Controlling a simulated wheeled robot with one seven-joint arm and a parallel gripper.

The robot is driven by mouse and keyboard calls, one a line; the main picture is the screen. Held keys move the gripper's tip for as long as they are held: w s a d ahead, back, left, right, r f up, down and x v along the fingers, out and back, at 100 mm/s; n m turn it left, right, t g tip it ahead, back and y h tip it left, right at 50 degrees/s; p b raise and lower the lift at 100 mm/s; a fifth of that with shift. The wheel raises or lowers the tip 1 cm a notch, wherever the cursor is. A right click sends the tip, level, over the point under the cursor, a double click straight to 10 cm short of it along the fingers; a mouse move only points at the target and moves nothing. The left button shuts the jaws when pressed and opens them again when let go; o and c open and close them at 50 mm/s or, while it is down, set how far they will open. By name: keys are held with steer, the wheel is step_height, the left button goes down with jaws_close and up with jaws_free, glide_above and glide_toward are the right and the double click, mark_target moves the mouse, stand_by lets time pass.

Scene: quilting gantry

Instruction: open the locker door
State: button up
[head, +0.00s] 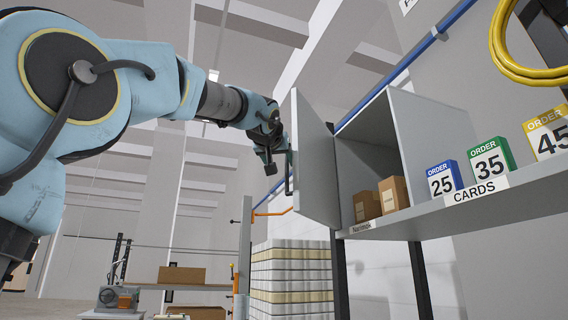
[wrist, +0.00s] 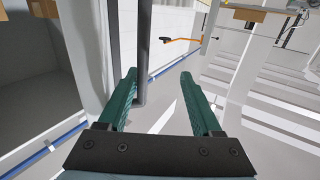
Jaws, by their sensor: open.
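The locker door (head: 315,160) is a light grey panel hinged on the locker (head: 425,140). It stands swung out from the opening, so the inside shows. A dark bar handle (head: 289,172) is on the door's outer face. My gripper (head: 268,155) is beside that handle in the head view. In the wrist view my gripper (wrist: 158,74) has its green fingers apart. The dark handle bar (wrist: 142,50) shows between them, nearer the left finger. I cannot tell whether it touches. The door (wrist: 120,50) shows left of the bar.
Two brown boxes (head: 393,193) sit in the locker. Order cards (head: 490,160) stand on the shelf (head: 480,214) to the right. A blue rail (head: 420,50) runs above. Below are a stack of pale bundles (head: 290,275) and an orange arm (head: 272,212). Open room lies left of the door.

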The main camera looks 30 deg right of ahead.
steer(key=shift+o, duration=0.4)
steer(key=shift+w+a+f+y, duration=0.4)
steer(key=shift+w+a+f, duration=0.2)
steer(key=shift+f, duration=0.2)
steer(key=o, duration=0.4)
steer(key=shift+s+a+f+b, duration=0.1)
steer(key=shift+s+a+b, duration=0.25)
steer(key=shift+a, duration=0.25)
steer(key=shift+s+a+r+b, duration=0.15)
steer(key=shift+s+a, duration=0.1)
steer(key=shift+a, duration=0.35)
steer(key=shift+s+a+b, duration=0.1)
steer(key=shift+s+a, duration=0.2)
steer(key=shift+a, duration=0.3)
steer(key=shift+s+a+r+b, duration=0.15)
steer(key=shift+s+a, duration=0.1)
steer(key=shift+a, duration=0.35)
steer(key=a, duration=0.1)
steer(key=s+a, duration=0.1)
steer(key=a, duration=0.1)
steer(key=shift+s+a+r, duration=0.15)
steer(key=shift+s, duration=0.15)
steer(key=c, duration=0.5)
steer(key=shift+s+a, duration=0.2)
steer(key=shift+a, duration=0.15)
steer(key=shift+d+b, duration=0.15)
steer(key=shift+b, duration=0.15)
steer(key=shift+s, duration=0.1)
steer(key=shift+b+v, duration=3.1)
steer(key=shift+v, duration=2.25)
